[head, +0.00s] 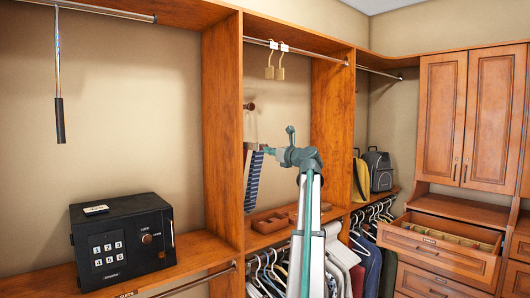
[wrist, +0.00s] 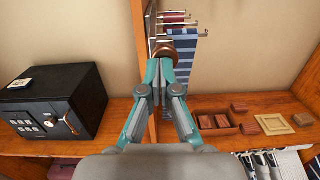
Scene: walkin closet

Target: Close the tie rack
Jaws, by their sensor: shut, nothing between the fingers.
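The tie rack (wrist: 178,24) is on the side of the upright wooden divider, with several thin metal arms pointing right in the wrist view. Dark red and blue ties hang from it, and a blue patterned tie (wrist: 184,62) hangs lowest. In the head view, the striped tie (head: 254,183) hangs beside the divider, and my arm partly hides the rack. My gripper (wrist: 160,66) is shut and empty, its fingertips just below a round brown knob (wrist: 164,47) at the rack's front. I cannot tell whether they touch it. The gripper also shows in the head view (head: 268,151).
A black safe (head: 122,240) stands on the shelf left of the divider (head: 222,130). Right of it, a wooden tray (wrist: 218,122) and small boxes lie on the lower shelf. An open drawer (head: 440,246) juts out at right. Clothes hang below the shelf.

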